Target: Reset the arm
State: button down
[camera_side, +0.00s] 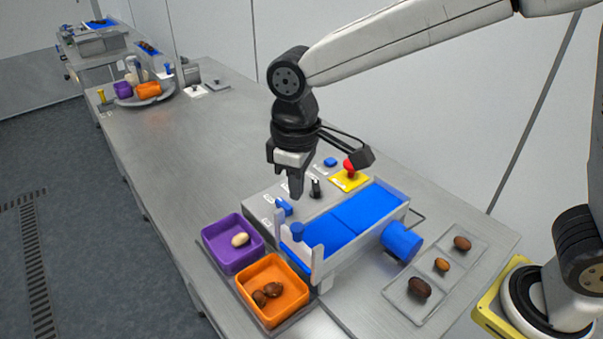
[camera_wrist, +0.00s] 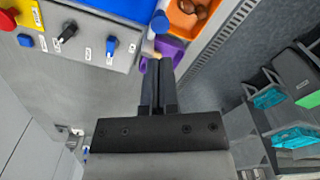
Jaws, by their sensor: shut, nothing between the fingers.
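My gripper (camera_side: 296,188) is shut and empty, pointing down above the grey control box (camera_side: 262,203) of a small conveyor with a blue belt (camera_side: 345,222). In the wrist view my gripper (camera_wrist: 158,62) shows its two dark fingers together. A purple bin (camera_side: 222,256) holds one pale date (camera_side: 240,240). An orange bin (camera_side: 264,307) beside it holds dark brown dates (camera_side: 268,291). A clear tray (camera_side: 440,292) to the right of the conveyor holds a few brown dates (camera_side: 419,287) in separate compartments. The belt looks empty.
The control box carries a red button on a yellow plate (camera_side: 349,180), a black knob (camera_side: 315,187) and a blue switch (camera_side: 284,207). A blue cylinder (camera_side: 402,241) sticks out from the conveyor's side. The far bench (camera_side: 180,140) is largely clear.

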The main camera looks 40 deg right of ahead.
jog(key=shift+r, duration=0.2)
jog(key=shift+d+f, duration=0.25)
jog(key=shift+d, duration=0.2)
jog(key=s+d+f+m+t, duration=0.1)
jog(key=s+d+f+m, duration=0.1)
jog(key=d, duration=0.4)
jog(key=s+d+f+m, duration=0.2)
jog(key=s+d+f, duration=0.1)
jog(key=d+f, duration=0.2)
jog(key=s+d+f+m+t, duration=0.1)
jog(key=s+d+f+m, duration=0.1)
jog(key=d, duration=0.5)
jog(key=shift+s+d+f+t, duration=0.3)
jog(key=shift+s+f, duration=0.15)
jog(key=shift+f, duration=0.25)
